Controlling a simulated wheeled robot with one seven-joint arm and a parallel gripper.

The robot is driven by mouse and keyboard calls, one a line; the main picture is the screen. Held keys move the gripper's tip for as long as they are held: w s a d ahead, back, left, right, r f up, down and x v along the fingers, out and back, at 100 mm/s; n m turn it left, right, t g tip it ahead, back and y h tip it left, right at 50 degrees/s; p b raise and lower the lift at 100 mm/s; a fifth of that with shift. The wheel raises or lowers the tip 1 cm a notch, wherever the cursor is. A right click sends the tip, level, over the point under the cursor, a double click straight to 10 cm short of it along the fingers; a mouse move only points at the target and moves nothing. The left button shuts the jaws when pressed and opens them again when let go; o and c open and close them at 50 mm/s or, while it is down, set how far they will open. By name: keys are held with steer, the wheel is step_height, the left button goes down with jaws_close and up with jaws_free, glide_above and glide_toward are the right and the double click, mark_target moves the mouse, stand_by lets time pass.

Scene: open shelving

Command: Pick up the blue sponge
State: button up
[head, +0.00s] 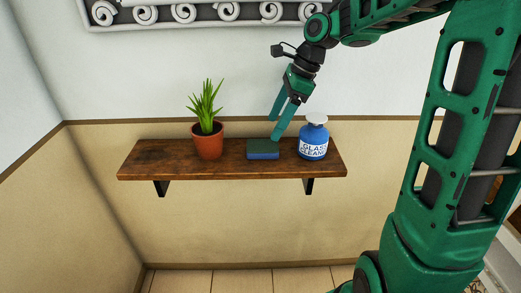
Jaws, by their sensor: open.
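The blue sponge (263,150), with a darker green top, lies flat on a brown wooden wall shelf (165,163), near the shelf's front edge. My gripper (274,129) is open and points down from the upper right, with its green fingers above and slightly behind the sponge in the picture. One fingertip reaches close to the sponge's top right. I cannot tell whether it touches. Nothing is held between the fingers.
A potted green plant (208,142) stands left of the sponge. A blue glass cleaner bottle (313,141) with a white top stands close on the right. The shelf's left end is bare. A white ornamental frame (140,27) hangs above.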

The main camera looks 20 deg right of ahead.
mark_target(264, 144)
steer(key=x, duration=0.7)
steer(key=shift+w+a+f, duration=0.1)
steer(key=shift+w+f, duration=0.05)
steer(key=shift+f, duration=0.05)
steer(key=shift+a+f, duration=0.1)
steer(key=shift+f, duration=0.25)
steer(key=shift+f, duration=0.25)
stand_by(0.3)
steer(key=c, duration=1.1)
